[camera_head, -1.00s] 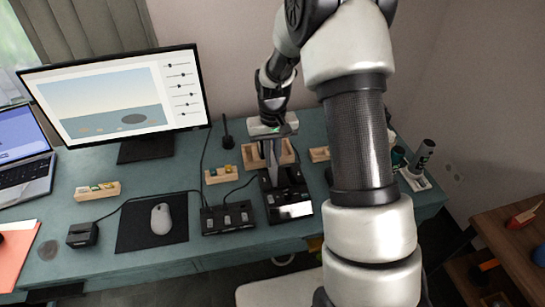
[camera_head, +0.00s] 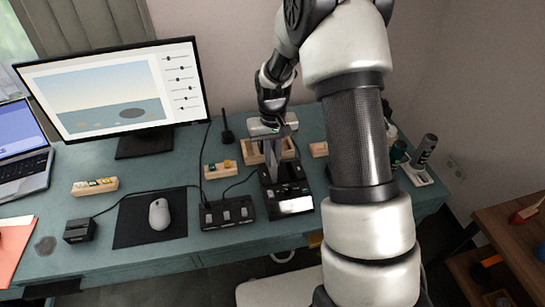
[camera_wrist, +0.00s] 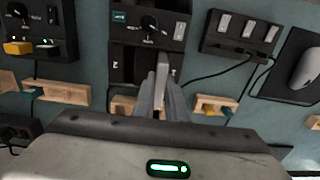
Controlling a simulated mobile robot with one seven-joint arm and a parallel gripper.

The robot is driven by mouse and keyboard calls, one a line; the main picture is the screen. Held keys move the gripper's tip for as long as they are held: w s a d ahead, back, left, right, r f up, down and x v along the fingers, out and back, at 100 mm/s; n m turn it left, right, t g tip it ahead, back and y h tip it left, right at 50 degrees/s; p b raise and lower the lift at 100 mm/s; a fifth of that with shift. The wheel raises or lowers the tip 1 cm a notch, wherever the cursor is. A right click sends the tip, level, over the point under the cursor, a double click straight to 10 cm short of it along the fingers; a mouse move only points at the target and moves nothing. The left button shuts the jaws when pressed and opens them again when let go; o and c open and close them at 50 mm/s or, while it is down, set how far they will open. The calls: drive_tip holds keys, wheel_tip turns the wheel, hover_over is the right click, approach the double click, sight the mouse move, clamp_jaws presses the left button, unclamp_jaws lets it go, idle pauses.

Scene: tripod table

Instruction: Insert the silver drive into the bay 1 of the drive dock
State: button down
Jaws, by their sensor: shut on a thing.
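The drive dock (camera_head: 296,206) is a black unit on the teal desk, right of the mouse. In the wrist view the dock (camera_wrist: 173,28) shows a dial, a small screen and slots with white marks. My gripper (camera_head: 272,170) points down over the dock's rear part; in the wrist view my gripper (camera_wrist: 160,90) has its fingers close together. It is shut on the silver drive (camera_wrist: 163,66), a thin grey piece held upright at the dock's slots. The fingers hide much of it and the slot beneath, so I cannot tell how deep it sits or which bay it meets.
A black box with several grey switches (camera_head: 227,215) stands left of the dock. Wooden holders (camera_head: 220,169) lie behind. The mouse (camera_head: 159,214) rests on a black pad. A monitor (camera_head: 110,90) stands at the back left. Cables cross the desk.

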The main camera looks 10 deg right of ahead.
drive_tip(key=shift+f+b, duration=0.35)
drive_tip(key=shift+f, duration=0.25)
drive_tip(key=c, duration=1.7)
unclamp_jaws()
wheel_tip(320, 180, up, 18)
drive_tip(key=shift+f+p, duration=0.25)
drive_tip(key=shift+p, duration=0.5)
drive_tip(key=s+r+t+p, duration=0.2)
drive_tip(key=s+r, duration=0.4)
drive_tip(key=s, duration=0.2)
drive_tip(key=s+r+t+p, duration=0.1)
drive_tip(key=s+r+p, duration=0.2)
drive_tip(key=s+r, duration=0.4)
drive_tip(key=s+r+t+p, duration=0.2)
drive_tip(key=s+r+p, duration=0.1)
drive_tip(key=s+r, duration=0.4)
drive_tip(key=shift+s+r+t, duration=0.15)
drive_tip(key=shift+s+t, duration=0.15)
drive_tip(key=shift+s, duration=1.2)
